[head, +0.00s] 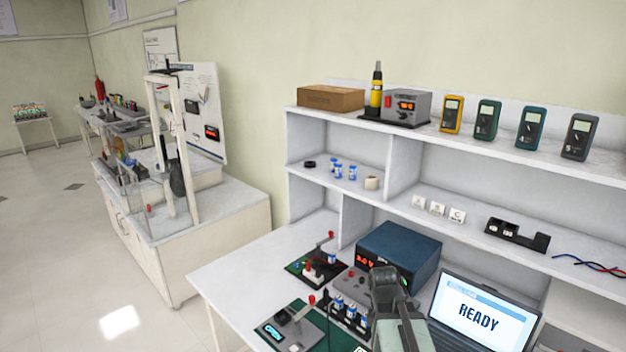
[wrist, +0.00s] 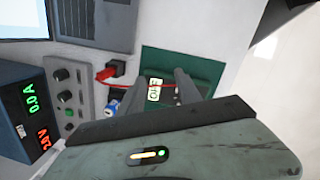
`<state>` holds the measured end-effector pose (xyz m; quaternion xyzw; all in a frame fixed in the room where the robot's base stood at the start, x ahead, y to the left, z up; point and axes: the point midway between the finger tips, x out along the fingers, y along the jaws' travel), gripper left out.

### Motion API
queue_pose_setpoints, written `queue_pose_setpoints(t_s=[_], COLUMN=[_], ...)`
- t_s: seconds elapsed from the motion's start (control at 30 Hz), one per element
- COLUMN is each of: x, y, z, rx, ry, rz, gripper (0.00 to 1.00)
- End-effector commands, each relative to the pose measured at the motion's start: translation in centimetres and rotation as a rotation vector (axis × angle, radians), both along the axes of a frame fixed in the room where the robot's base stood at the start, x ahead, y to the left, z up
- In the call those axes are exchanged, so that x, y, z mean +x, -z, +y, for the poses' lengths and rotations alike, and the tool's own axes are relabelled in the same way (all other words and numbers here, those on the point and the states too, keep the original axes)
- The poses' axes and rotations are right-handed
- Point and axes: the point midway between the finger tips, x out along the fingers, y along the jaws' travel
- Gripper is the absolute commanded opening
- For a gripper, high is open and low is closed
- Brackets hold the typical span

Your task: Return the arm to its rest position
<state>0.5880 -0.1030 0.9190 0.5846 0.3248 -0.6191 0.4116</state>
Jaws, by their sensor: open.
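My gripper (wrist: 172,78) shows in the wrist view as two grey fingers standing apart above a green mat (wrist: 205,72), with nothing seen between them except a small white label (wrist: 154,90) on the surface below. The grey-green housing with a small lit indicator fills the bottom of that view. In the head view my arm (head: 398,325) rises from the bottom edge, in front of the bench, between the blue power supply and the laptop. Its dark end is near the battery holder; the fingertips cannot be made out there.
A laptop (head: 478,312) reading READY stands right of my arm. A blue power supply (head: 400,250) is behind it. Blue-white cells (head: 349,310) stand in a holder to the left, beside lever fixtures (head: 293,330). A shelf (head: 460,150) rises behind. Open floor (head: 60,250) lies far left.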

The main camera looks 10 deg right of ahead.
Motion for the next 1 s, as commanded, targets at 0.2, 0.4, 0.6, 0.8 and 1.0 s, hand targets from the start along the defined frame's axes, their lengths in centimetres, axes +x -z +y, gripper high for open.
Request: queue_pose_setpoints(t_s=[0.2, 0.4, 0.6, 0.8, 1.0], x=[-0.6, -1.3, -1.4, -1.4, -1.4], y=[0.2, 0.2, 0.2, 0.2, 0.2], z=[9.5, 10.4, 10.4, 10.4, 10.4], rx=[0.086, 0.129, 0.129, 0.129, 0.129], ry=[0.394, 0.861, 1.087, 1.097, 1.096], rz=[-0.033, -0.041, -0.049, -0.051, -0.051], gripper=[0.41, 0.41, 0.41, 0.41, 0.36])
